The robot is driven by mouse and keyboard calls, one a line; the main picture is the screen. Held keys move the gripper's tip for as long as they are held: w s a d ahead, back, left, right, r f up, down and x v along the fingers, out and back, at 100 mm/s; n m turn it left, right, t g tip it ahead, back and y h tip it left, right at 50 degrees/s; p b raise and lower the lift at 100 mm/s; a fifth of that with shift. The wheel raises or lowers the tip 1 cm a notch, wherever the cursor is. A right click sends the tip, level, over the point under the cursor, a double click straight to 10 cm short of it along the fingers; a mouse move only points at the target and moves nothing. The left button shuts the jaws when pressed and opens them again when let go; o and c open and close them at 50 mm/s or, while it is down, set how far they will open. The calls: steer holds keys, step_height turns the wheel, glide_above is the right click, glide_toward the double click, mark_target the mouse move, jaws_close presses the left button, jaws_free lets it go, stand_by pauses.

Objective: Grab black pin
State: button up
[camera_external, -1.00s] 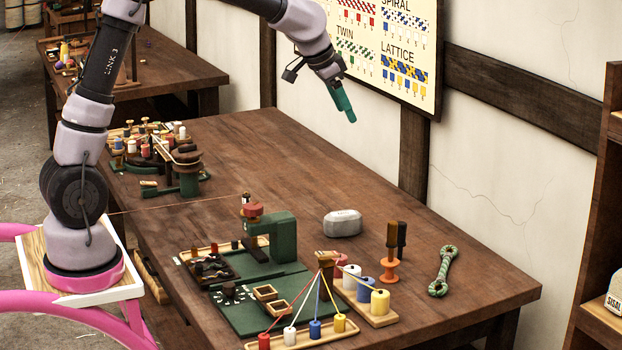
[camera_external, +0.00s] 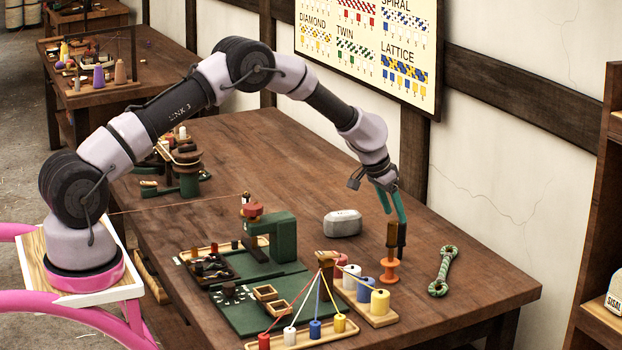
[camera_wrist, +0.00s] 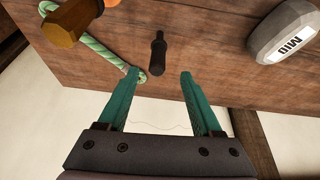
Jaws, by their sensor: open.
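The black pin (camera_external: 402,236) stands upright on the table, just right of and partly behind a brown-handled orange spool. In the wrist view the black pin (camera_wrist: 158,48) lies ahead of the fingertips, in line with the gap between them. My gripper (camera_external: 394,214) is open, with its teal fingers pointing down near the top of the pin. In the wrist view my gripper (camera_wrist: 159,76) has nothing between its fingers. I cannot tell exactly how far the pin is below the fingertips.
The orange spool with its brown handle (camera_external: 392,236) is close beside the pin. A green rope piece (camera_external: 443,271) lies to the right, and a grey block (camera_external: 342,223) sits to the left. A rack of coloured bobbins (camera_external: 381,315) stands in front.

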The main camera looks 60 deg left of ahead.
mark_target(401, 243)
steer(key=shift+x, duration=3.2)
steer(key=shift+d+r, duration=0.1)
steer(key=shift+d, duration=0.05)
jaws_close()
